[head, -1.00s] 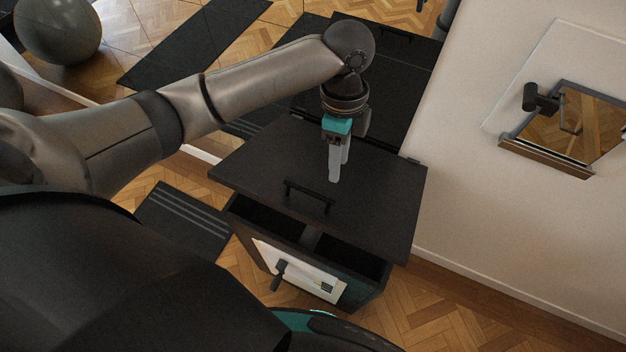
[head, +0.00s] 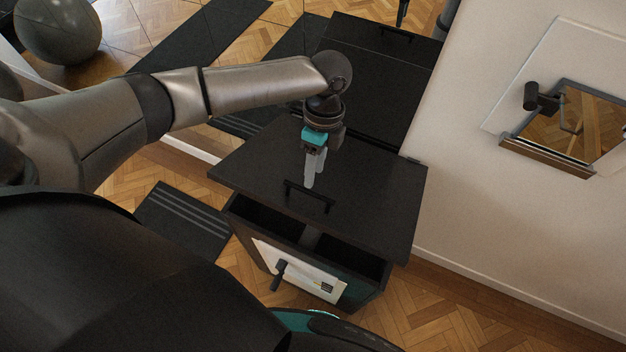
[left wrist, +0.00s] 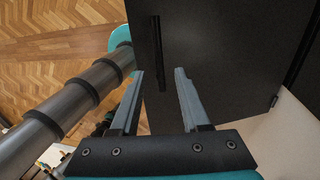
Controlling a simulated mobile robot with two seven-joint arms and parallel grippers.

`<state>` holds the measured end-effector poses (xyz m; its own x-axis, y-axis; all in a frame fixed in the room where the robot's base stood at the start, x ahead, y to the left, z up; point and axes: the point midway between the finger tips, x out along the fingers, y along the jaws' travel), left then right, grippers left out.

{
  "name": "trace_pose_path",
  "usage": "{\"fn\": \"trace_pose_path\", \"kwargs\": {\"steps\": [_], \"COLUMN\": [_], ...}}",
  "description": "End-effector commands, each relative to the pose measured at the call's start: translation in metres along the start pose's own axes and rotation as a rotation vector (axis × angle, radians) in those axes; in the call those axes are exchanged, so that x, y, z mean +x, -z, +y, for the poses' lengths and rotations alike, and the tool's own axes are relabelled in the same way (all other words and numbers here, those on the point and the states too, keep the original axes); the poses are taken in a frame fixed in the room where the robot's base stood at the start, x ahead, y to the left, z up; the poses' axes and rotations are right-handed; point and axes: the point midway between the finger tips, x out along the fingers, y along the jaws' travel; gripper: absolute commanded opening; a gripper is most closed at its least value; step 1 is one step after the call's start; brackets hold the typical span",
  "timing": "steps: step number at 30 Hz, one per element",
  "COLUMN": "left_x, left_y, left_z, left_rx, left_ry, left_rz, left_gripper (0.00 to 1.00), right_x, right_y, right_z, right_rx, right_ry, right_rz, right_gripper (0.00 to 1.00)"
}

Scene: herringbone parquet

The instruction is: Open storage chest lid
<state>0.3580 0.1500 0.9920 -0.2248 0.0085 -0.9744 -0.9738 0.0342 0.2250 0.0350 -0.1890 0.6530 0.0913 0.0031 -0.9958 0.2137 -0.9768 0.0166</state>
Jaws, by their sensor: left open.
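The black storage chest (head: 345,290) stands against the wall. Its lid (head: 375,197) is raised partway, and a dark gap shows between it and the chest's front. A black bar handle (head: 309,196) is on the lid near its front edge; it also shows in the left wrist view (left wrist: 157,60). My left gripper (head: 310,184) is open and empty over the lid, just behind the handle in the head view. In the left wrist view the handle runs up between and beyond the fingertips (left wrist: 160,72). I cannot tell whether the fingers touch the lid. My right gripper is not in view.
A white panel with a dark knob (head: 280,270) is on the chest's front. A wall mirror (head: 578,125) hangs at the right. A grey ball (head: 58,30) and dark mats (head: 187,221) lie on the parquet. Open floor shows at the lower right.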

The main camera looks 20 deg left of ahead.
Motion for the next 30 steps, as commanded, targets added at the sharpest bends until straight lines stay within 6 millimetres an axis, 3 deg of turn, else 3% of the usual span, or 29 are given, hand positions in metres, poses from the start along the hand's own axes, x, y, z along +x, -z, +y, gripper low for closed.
{"fn": "trace_pose_path", "kwargs": {"steps": [3,7,20,30], "left_x": [0.022,0.036,0.044,0.044], "left_y": [0.000,0.000,0.000,0.000], "left_z": [0.000,0.000,0.000,0.000], "left_rx": [-0.001,-0.002,0.000,0.000], "left_ry": [-0.001,-0.001,0.002,0.002], "left_rz": [-0.001,0.000,0.000,0.001], "left_gripper": [0.46,0.46,0.45,0.07], "right_x": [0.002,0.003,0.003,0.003], "right_y": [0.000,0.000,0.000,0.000], "right_z": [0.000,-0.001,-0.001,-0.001], "right_rx": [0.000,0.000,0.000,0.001], "right_ry": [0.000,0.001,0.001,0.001], "right_rz": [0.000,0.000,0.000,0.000], "right_gripper": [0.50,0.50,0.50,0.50]}}
